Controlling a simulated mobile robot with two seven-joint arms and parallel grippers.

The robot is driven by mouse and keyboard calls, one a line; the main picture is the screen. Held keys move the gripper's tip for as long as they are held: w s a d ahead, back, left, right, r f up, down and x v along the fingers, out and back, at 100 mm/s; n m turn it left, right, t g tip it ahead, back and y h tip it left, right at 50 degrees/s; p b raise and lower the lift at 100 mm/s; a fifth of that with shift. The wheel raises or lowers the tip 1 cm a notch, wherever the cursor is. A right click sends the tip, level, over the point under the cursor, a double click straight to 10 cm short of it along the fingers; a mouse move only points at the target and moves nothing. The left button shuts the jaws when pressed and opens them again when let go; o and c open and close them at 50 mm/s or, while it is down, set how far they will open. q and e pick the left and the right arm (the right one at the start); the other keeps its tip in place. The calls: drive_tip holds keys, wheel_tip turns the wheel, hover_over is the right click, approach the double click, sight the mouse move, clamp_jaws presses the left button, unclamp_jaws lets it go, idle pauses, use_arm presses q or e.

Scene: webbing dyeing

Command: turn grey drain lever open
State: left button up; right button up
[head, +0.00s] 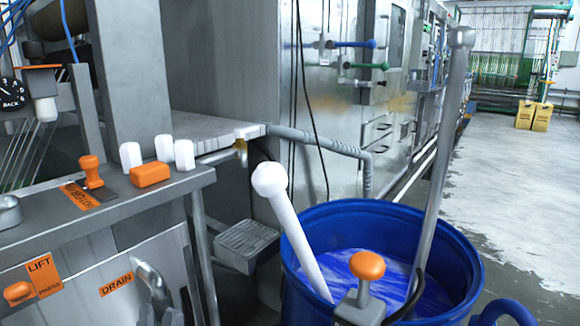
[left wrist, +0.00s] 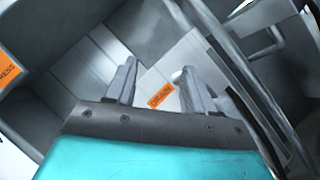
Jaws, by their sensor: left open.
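The orange DRAIN label (head: 116,284) is on the grey machine's front panel at lower left in the head view. My left gripper (head: 157,296) is just right of it, partly cut off by the bottom edge. In the left wrist view my left gripper (left wrist: 162,82) is open, its two fingers apart, with the DRAIN label (left wrist: 160,95) showing between them. A pale rounded end, seemingly the grey drain lever (left wrist: 178,75), shows beside the right-hand finger. Contact cannot be told. My right gripper is not in view.
A blue tub (head: 350,212) of blue liquid stands at the right, with a white-knobbed rod (head: 290,225) and a grey pole in it. An orange block (head: 150,174) lies on the ledge. An orange LIFT label (head: 43,274) is left of DRAIN. Open floor lies at far right.

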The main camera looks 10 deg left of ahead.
use_arm(q)
drive_tip(key=s+d+m+h+p, duration=0.2)
drive_tip(key=d+m+h+p, duration=0.2)
drive_tip(key=d+m+h, duration=1.05)
drive_tip(key=s+d+f+m+g+p, duration=0.2)
drive_tip(key=s+m, duration=0.3)
drive_tip(key=m, duration=0.4)
drive_tip(key=s+d+f+m+g+p, duration=0.1)
drive_tip(key=s+m+g, duration=0.4)
drive_tip(key=m, duration=0.5)
drive_tip(key=shift+d+f+g+p, duration=0.35)
drive_tip(key=shift+d+f, duration=0.4)
drive_tip(key=shift+f, duration=0.15)
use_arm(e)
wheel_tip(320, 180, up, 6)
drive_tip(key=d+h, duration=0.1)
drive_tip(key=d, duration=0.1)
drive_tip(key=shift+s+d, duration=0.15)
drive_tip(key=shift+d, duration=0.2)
